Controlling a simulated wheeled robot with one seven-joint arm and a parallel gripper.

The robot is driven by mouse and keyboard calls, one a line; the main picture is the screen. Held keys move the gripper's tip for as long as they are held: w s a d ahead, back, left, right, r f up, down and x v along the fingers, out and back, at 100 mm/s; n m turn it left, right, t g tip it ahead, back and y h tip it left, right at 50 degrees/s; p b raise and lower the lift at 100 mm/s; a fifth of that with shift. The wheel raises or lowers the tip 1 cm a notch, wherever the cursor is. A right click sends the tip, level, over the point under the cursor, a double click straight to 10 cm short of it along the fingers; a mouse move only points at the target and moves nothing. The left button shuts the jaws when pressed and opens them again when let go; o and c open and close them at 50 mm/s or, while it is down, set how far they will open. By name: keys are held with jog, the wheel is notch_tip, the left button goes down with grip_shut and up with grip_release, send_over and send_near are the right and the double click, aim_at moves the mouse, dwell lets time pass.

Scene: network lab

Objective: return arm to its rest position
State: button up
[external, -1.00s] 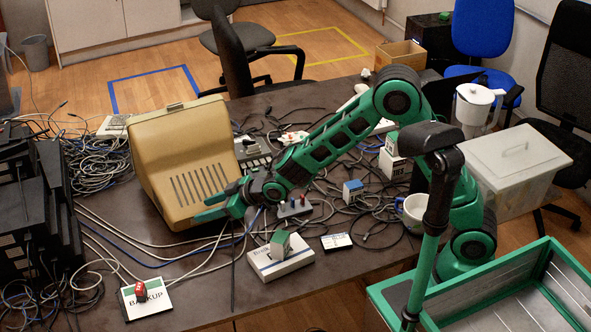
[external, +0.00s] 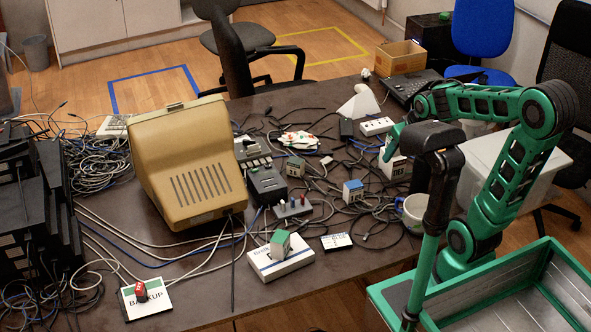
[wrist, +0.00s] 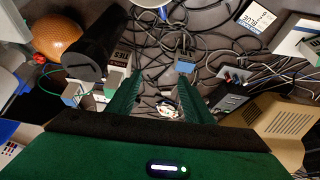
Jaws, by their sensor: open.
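My arm is green and black. In the external view it is folded up over the right side of the table, with its elbow high. My gripper (external: 392,143) points downward near the table's right end, partly hidden by my column. In the wrist view my gripper (wrist: 159,78) shows two green fingers spread apart. Nothing is between them but the view of cables and table far below. It is apart from the objects on the table.
A beige monitor (external: 187,165), a white switch box (external: 281,262) and many cables cover the dark table. A white cup (external: 415,212) and a small box (external: 392,168) stand near my arm. A lidded bin (external: 540,150) is behind it. A green-rimmed tray (external: 510,270) is in front.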

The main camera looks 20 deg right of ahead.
jog(key=s+d+f+m+g, duration=0.1)
jog(key=s+d+m+g, duration=0.1)
jog(key=s+d, duration=0.5)
jog(key=s+d+f+m+g, duration=0.1)
jog(key=s+d+m+g, duration=0.2)
jog(key=s, duration=1)
jog(key=d+m, duration=0.2)
jog(key=d, duration=0.2)
